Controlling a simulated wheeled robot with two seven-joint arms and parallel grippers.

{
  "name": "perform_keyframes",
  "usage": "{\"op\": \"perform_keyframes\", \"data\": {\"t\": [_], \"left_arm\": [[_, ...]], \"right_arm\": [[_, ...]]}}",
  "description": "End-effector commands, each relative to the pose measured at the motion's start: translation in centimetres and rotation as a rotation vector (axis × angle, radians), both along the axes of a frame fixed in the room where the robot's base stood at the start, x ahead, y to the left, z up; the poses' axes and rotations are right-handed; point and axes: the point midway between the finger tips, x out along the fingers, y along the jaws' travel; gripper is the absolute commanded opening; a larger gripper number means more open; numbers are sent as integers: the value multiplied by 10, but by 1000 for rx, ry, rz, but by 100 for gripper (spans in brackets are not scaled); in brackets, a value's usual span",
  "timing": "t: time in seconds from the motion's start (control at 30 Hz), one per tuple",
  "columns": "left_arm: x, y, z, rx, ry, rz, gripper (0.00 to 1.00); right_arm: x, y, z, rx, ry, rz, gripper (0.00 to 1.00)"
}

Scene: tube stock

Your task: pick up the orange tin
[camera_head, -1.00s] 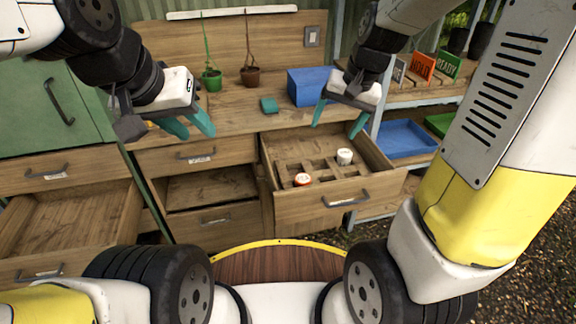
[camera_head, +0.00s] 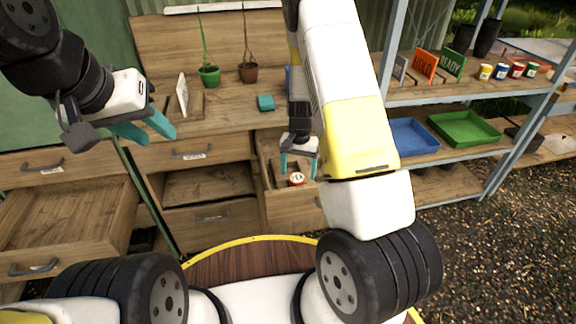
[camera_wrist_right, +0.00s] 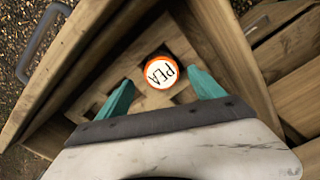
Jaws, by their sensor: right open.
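The orange tin (camera_head: 296,180), with a white lid lettered PEA, sits upright in the divided open drawer (camera_head: 283,207). My right gripper (camera_head: 298,166) is open just above it. In the right wrist view the tin (camera_wrist_right: 161,71) shows between and slightly beyond the two open teal fingers (camera_wrist_right: 160,92), with a gap on each side. My left gripper (camera_head: 146,129) is open and empty, raised at the left in front of the bench. My right arm hides much of the drawer's right side.
The drawer's wooden walls and dividers stand close around the tin. Another drawer (camera_head: 62,215) is open at the left. Potted plants (camera_head: 209,75) and a teal block (camera_head: 265,103) are on the bench. Blue (camera_head: 412,137) and green (camera_head: 464,128) trays and several small tins stand on the right shelves.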

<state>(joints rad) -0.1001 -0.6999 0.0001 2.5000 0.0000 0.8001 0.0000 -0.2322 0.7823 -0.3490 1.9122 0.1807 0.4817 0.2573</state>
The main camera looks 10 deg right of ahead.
Motion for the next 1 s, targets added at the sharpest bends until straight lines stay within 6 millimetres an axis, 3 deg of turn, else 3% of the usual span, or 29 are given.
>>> {"op": "perform_keyframes", "data": {"t": [0.23,0.57,0.93,1.0], "left_arm": [[0,0,0,0,0,0,36],[0,0,0,0,0,0,36],[0,0,0,0,0,0,36],[0,0,0,0,0,0,36]], "right_arm": [[1,3,-37,0,2,0,77],[1,3,-44,0,-1,1,77],[1,3,-44,0,0,1,7],[1,3,-44,0,-1,1,5]]}}
